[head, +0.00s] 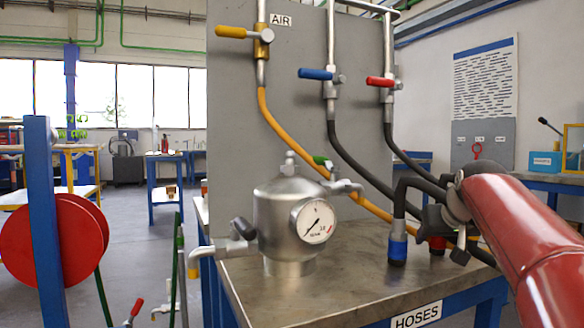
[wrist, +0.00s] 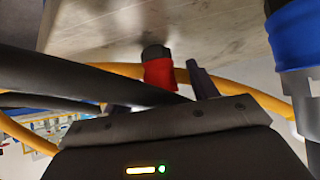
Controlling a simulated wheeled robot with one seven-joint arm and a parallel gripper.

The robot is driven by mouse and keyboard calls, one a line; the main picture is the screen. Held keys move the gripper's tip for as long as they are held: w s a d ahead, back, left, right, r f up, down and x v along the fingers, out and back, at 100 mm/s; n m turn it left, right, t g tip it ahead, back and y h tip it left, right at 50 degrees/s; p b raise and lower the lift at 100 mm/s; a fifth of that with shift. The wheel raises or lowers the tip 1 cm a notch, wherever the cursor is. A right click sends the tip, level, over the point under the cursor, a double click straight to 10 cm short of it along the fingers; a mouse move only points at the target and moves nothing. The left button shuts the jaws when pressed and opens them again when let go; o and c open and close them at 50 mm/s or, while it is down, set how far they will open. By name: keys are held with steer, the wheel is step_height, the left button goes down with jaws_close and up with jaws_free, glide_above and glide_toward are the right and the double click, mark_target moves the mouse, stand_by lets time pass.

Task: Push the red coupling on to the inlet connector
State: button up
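The red coupling (head: 437,243) stands on the bench top, mostly hidden behind my gripper in the head view. In the wrist view the red coupling (wrist: 159,73) shows ahead, between the lines of my fingers, with a dark end. In the head view my gripper (head: 448,218) is above and beside the couplings. The steel vessel (head: 282,215) with a gauge has a left pipe stub (head: 210,252) and a right one (head: 350,187); I cannot tell which is the inlet connector.
A blue coupling (head: 398,248) on a black hose stands left of the red one; it also shows in the wrist view (wrist: 297,35). A yellow hose (head: 290,145) and black hoses hang from the grey panel (head: 235,100). The bench front (head: 330,290) is clear.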

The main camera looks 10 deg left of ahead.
jaws_close()
steer(key=shift+r, duration=0.1)
steer(key=shift+r, duration=0.15)
steer(key=shift+r+p, duration=2.4)
steer(key=shift+p, duration=0.25)
